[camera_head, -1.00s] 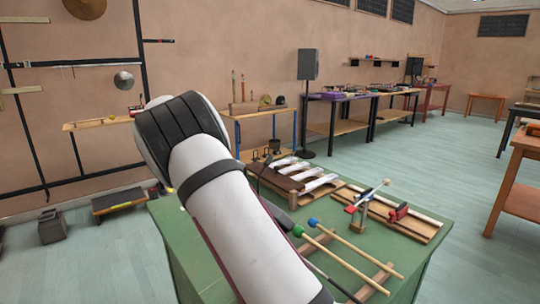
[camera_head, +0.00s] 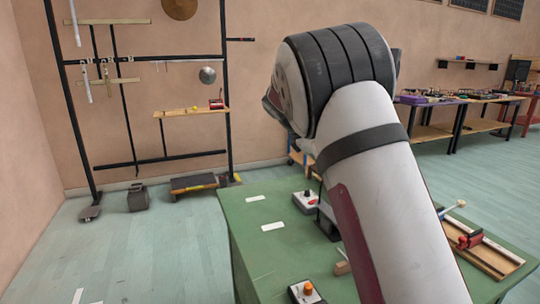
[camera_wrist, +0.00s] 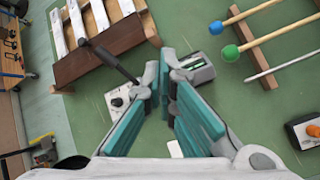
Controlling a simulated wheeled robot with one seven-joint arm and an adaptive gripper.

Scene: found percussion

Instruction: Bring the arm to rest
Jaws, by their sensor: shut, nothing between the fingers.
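My white arm with black bands crosses the right half of the head view, rising from the bottom edge and bending at a dark joint near the top. It hides part of the green table (camera_head: 250,250). My gripper is not visible in the head view. In the wrist view, my gripper (camera_wrist: 164,76) has its teal fingers together at the tips, with nothing held. It points over the green table top (camera_wrist: 225,95). Its height above the table is hard to tell.
In the wrist view, a metal-bar instrument (camera_wrist: 100,20) lies upper left. Blue-headed (camera_wrist: 218,28) and green-headed (camera_wrist: 232,53) mallets lie upper right. A grey box (camera_wrist: 197,68) sits near the fingertips; a white knob box (camera_wrist: 117,101) lies left. Open floor (camera_head: 140,250) is left of the table.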

